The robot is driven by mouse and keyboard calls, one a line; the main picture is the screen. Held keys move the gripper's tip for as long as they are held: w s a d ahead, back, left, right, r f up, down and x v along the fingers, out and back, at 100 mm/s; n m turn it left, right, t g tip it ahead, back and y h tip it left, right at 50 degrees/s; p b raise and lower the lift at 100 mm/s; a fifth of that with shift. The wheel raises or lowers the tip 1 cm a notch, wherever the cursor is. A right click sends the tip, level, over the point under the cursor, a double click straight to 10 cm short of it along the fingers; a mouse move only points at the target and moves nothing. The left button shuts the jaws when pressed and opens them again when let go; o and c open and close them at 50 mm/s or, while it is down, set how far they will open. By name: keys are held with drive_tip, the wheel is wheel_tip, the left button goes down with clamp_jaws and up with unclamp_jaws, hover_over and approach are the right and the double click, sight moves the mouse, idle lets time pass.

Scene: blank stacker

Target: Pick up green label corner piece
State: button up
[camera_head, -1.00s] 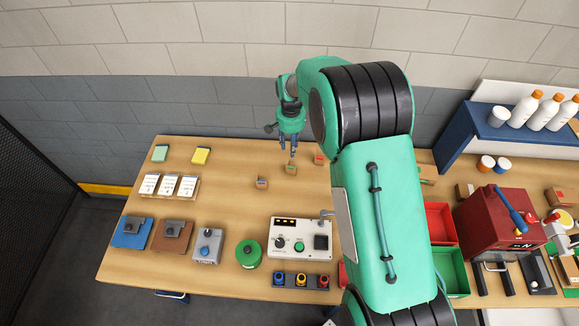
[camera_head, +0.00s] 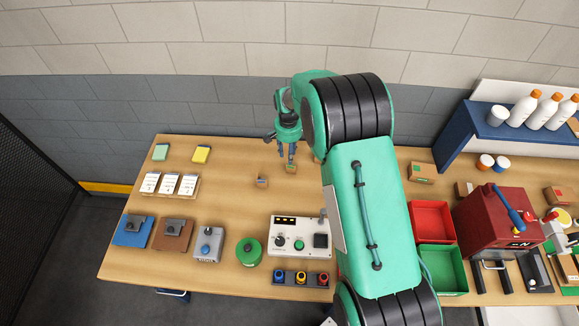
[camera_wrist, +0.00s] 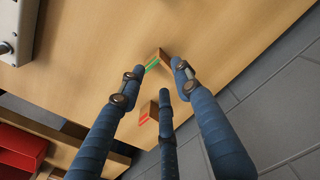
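The green label corner piece (camera_head: 291,169) is a small brown wooden piece standing on the table under my gripper. In the wrist view the piece (camera_wrist: 163,57) shows its green label stripe and lies between and beyond my fingertips. My gripper (camera_head: 289,156) points down over it. In the wrist view my gripper (camera_wrist: 158,75) has its dark blue fingers spread, with a gap around the piece. I cannot tell if any fingertip touches it.
A red-labelled corner piece (camera_wrist: 149,114) stands close by, partly behind a finger. Another corner piece (camera_head: 262,182) stands left of the gripper. A control box (camera_head: 299,236) sits in front. Red (camera_head: 413,212) and green (camera_head: 424,251) bins lie right.

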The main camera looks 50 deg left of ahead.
sight(288, 165)
drive_tip(key=shift+f, duration=1.9)
drive_tip(key=shift+f, duration=0.15)
drive_tip(key=shift+a+f+p, duration=0.1)
drive_tip(key=shift+f+p, duration=0.75)
drive_tip(key=shift+f, duration=1.6)
clamp_jaws()
